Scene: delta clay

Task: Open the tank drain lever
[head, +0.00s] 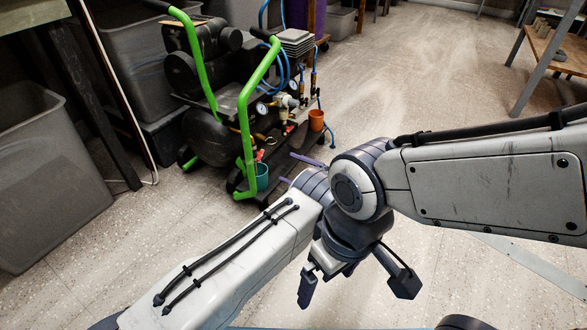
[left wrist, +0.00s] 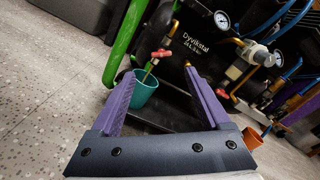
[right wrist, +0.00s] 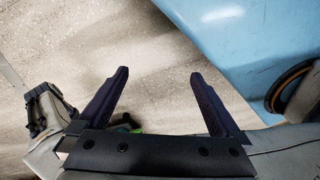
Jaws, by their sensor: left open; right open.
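The air compressor's black tank (left wrist: 205,55) carries a red lever (left wrist: 160,54) on a brass valve, just above a teal cup (left wrist: 145,90). That lever also shows in the head view (head: 259,155). A second red lever (left wrist: 222,93) sits further right; I cannot tell from a label which is the drain lever. My left gripper (head: 286,167) is open and empty in front of the compressor. In its wrist view, the fingers (left wrist: 160,72) point toward the tank, with both levers beyond them. My right gripper (head: 354,298) is open, empty and pointing down, away from the compressor.
The compressor's green frame (head: 245,110) stands left of the levers. Gauges (left wrist: 222,20), blue hoses and an orange cup (head: 316,120) are on the right. Grey bins (head: 40,170) stand at the left. My right arm crosses over my left.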

